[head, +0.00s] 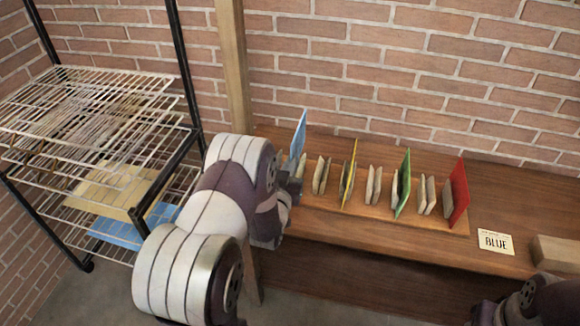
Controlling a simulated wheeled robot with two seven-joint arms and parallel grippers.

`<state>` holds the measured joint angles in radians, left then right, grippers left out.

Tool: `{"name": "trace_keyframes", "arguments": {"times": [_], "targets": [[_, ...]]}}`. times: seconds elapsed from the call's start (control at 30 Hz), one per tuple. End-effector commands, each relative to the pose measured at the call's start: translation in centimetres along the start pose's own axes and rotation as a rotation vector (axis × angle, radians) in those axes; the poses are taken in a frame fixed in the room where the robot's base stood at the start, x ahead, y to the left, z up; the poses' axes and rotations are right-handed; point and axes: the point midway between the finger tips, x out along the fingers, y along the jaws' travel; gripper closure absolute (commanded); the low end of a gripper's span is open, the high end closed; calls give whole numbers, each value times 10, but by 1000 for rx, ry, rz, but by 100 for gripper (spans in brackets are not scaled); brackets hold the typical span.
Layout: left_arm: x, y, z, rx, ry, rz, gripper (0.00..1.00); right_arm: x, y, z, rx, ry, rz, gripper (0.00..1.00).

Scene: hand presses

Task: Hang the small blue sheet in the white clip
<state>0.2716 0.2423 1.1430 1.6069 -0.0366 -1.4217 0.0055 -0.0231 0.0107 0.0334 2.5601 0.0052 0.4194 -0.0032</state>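A small blue sheet (299,130) stands upright at the left end of a row of coloured sheets on the bench. My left gripper (290,184) is just below and in front of it, beside the row's left end. My own arm hides most of the fingers and the sheet's lower part, so I cannot tell whether they touch. Another blue sheet (118,233) lies flat low in the wire rack. I cannot make out a white clip. My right arm shows only at the bottom right corner, with its gripper out of view.
Yellow (349,173), green (402,183) and red (459,190) sheets stand between pale blocks on a wooden board. The wire rack (95,85) stands left, beside a wooden post (234,70).

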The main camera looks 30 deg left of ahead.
Motion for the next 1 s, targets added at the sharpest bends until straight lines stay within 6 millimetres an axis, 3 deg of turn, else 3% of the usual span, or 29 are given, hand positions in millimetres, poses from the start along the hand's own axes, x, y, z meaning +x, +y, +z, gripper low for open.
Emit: {"name": "trace_keyframes", "arguments": {"times": [0.13,0.8,1.0], "targets": [[-4,0,0,0,-1,0,100,-1,0,0,0,0,0,57],[-66,0,0,0,-2,-1,100,-16,0,-2,0,0,0,57],[-70,0,1,0,0,-1,100,-16,0,-2,0,0,0,57]]}}
